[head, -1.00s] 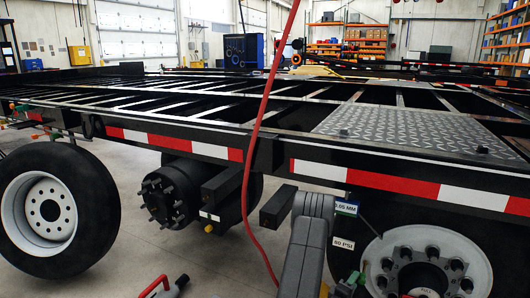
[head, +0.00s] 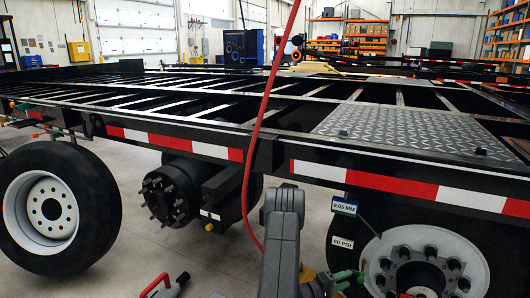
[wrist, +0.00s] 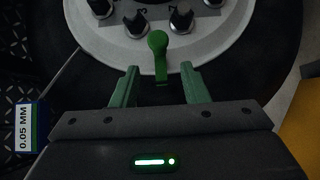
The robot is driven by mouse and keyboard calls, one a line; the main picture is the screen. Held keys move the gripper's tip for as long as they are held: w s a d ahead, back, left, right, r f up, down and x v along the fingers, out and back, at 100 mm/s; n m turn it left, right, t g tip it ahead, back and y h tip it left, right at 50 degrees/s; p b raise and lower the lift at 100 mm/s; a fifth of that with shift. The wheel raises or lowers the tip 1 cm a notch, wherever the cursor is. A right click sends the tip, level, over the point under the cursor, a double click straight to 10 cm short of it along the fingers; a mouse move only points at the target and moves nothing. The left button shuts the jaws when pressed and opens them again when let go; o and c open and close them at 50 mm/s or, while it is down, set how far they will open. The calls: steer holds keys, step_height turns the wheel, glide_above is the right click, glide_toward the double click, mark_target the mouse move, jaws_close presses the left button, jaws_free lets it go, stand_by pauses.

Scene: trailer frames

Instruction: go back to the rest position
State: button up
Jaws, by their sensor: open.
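My gripper (head: 350,281) is low in front of the right wheel (head: 448,245) in the head view, partly cut off by the bottom edge. In the wrist view its two green fingers (wrist: 160,76) are spread apart. A green round-headed piece (wrist: 158,43) shows between and beyond the fingers, at the white wheel's rim; I cannot tell whether any finger touches it. Nothing is seen clamped in the fingers. My grey arm link rises left of the wheel.
The black trailer frame (head: 205,136) with red-white reflective strips spans the view above my arm. A red hose (head: 264,120) hangs past the frame left of my arm. Tags reading 0.05 MM (head: 344,207) and 50 PSI (head: 341,242) are by the wheel. Concrete floor shows at left.

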steer(key=p+v, duration=0.1)
steer(key=v, duration=0.5)
steer(key=shift+a, duration=0.25)
steer(key=shift+s+r, duration=0.1)
